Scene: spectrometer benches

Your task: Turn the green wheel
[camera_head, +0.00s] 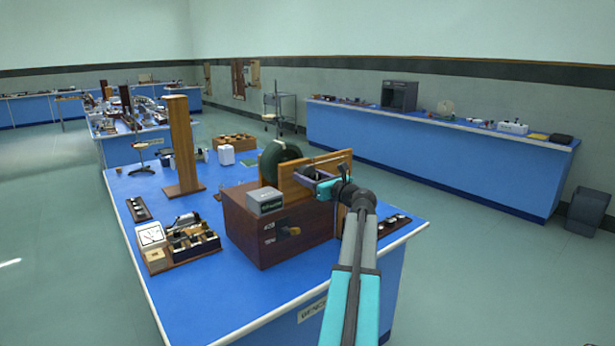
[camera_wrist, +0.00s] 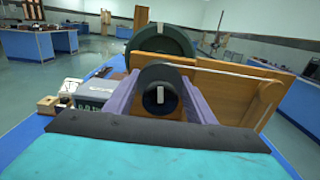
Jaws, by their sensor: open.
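The green wheel (camera_head: 277,160) is a large dark green disc standing upright behind a wooden panel on a brown wooden box. In the wrist view the wheel (camera_wrist: 175,43) shows a pale mark on its rim at the top. In front of it is a smaller dark round knob (camera_wrist: 151,98) with a white mark. My gripper (camera_head: 312,178) is level with the panel at the right end of the box. Its purple fingers (camera_wrist: 160,88) are open, one on each side of the knob. Whether they touch it I cannot tell.
The brown box (camera_head: 260,228) stands on a blue bench (camera_head: 210,298) with a grey box (camera_head: 265,200) on top. A tall wooden post (camera_head: 182,145) and a tray of parts (camera_head: 185,245) are to the left. Another blue bench (camera_head: 430,150) runs along the wall.

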